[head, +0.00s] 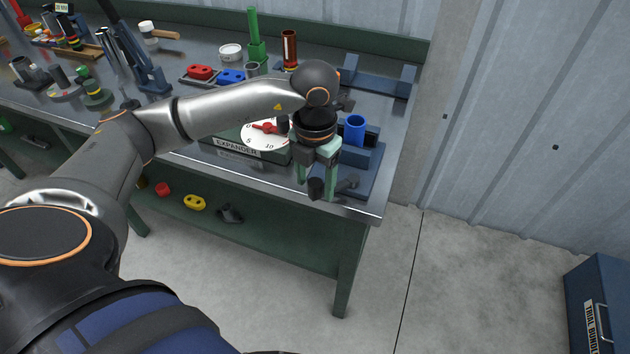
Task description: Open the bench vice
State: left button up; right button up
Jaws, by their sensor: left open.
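The bench vice (368,176) is dark blue and stands at the right front corner of the workbench. A bright blue tube (355,130) stands upright at its jaws; I cannot tell whether it is clamped. The vice's dark handle, with a knob at its end (348,184), sticks out at the front. My left gripper (317,184) points down with green fingers just left of the vice, at the handle. Its fingers are apart, with a dark knob (316,188) showing between or just in front of them. Contact is unclear. My left wrist hides part of the vice. My right gripper is out of view.
The expander box (236,149) with a dial and red pointer sits left of the vice. Red (200,72) and blue (231,76) blocks, a green post (255,40) and a brown tube (289,48) stand behind. A blue cabinet (597,300) is on the floor at right.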

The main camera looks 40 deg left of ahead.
pick_arm(q)
jog(key=shift+f, duration=0.4)
jog(key=shift+c, duration=0.4)
grip_shut()
dwell(0.8)
